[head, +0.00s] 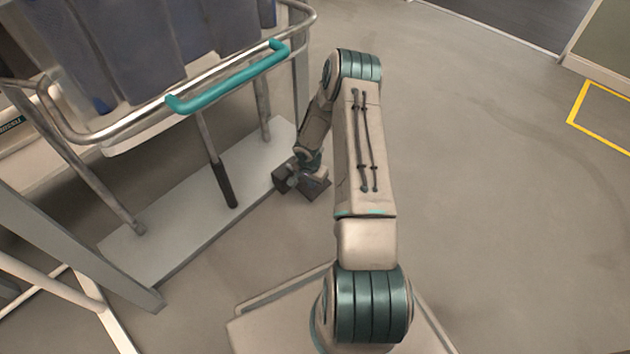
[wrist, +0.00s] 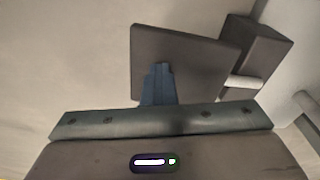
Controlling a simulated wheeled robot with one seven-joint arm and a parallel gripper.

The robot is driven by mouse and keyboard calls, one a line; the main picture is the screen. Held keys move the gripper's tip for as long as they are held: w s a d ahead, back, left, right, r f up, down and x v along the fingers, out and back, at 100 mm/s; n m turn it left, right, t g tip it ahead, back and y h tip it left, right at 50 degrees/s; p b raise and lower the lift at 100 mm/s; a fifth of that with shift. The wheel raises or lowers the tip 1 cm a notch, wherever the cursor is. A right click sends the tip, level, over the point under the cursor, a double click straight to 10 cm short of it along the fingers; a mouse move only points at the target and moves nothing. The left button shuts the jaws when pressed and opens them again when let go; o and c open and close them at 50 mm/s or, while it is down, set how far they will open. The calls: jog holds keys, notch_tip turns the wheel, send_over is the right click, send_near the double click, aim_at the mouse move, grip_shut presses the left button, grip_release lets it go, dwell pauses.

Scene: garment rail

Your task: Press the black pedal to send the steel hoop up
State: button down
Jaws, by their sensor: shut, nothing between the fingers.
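The black pedal (head: 316,192) is a dark flat plate low by the floor, at the right corner of the rail's pale base. In the wrist view the pedal plate (wrist: 190,55) fills the upper middle, with a dark block behind it to the right. My gripper (head: 317,178) is over the pedal, partly hiding it. In the wrist view its blue fingers (wrist: 160,72) are shut and empty, their tips overlapping the plate; I cannot tell whether they touch it. The steel hoop (head: 95,137) with its teal grip (head: 230,78) surrounds the lower part of the hanging dark garments (head: 130,50).
The pale base plate (head: 185,220) carries several posts, one with a black sleeve (head: 227,185). A grey metal frame (head: 75,240) stands at lower left. Open floor (head: 500,200) lies to the right, with a yellow marked outline (head: 590,122) farther off.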

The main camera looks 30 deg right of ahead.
jog(key=shift+s+a+r, duration=0.1)
jog(key=shift+s+a, duration=0.2)
jog(key=shift+a, duration=0.2)
jog(key=shift+s+a+r, duration=0.1)
jog(key=shift+s+a, duration=0.2)
jog(key=shift+a, duration=0.2)
notch_tip(320, 180, up, 14)
jog(key=a+p, duration=0.1)
jog(key=p, duration=0.4)
jog(key=shift+s+p, duration=0.3)
jog(key=shift+s, duration=0.1)
jog(key=shift+f, duration=0.15)
